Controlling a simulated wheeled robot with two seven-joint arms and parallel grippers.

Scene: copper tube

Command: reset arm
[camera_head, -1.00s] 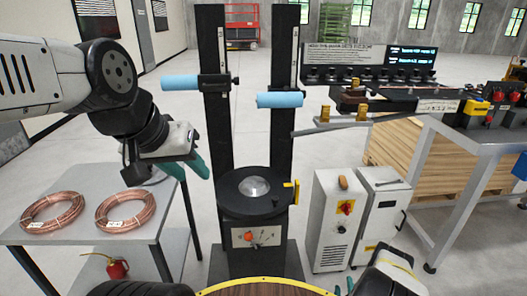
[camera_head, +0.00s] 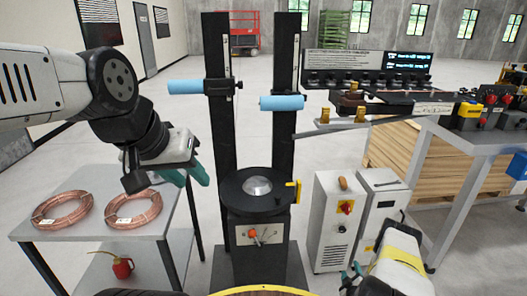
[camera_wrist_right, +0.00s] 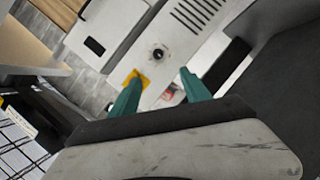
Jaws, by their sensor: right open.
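Two copper tube coils, one at the left (camera_head: 62,209) and one at the right (camera_head: 133,208), lie flat on the grey table at the left. My left gripper (camera_head: 192,174), with teal fingers, hangs to the right of and above the coils, apart from them; its finger gap is not clear. My right gripper shows low in the head view (camera_head: 352,275), in front of the white cabinets. In the right wrist view its teal fingers (camera_wrist_right: 160,96) stand apart with nothing between them, above a white panelled cabinet (camera_wrist_right: 125,35).
A black machine with a round plate (camera_head: 237,187) and two posts with blue handles stands in the middle. White cabinets (camera_head: 335,215) stand right of it. A workbench (camera_head: 480,140) with tools is at the right. The grey table (camera_head: 150,225) also has a red oil can below.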

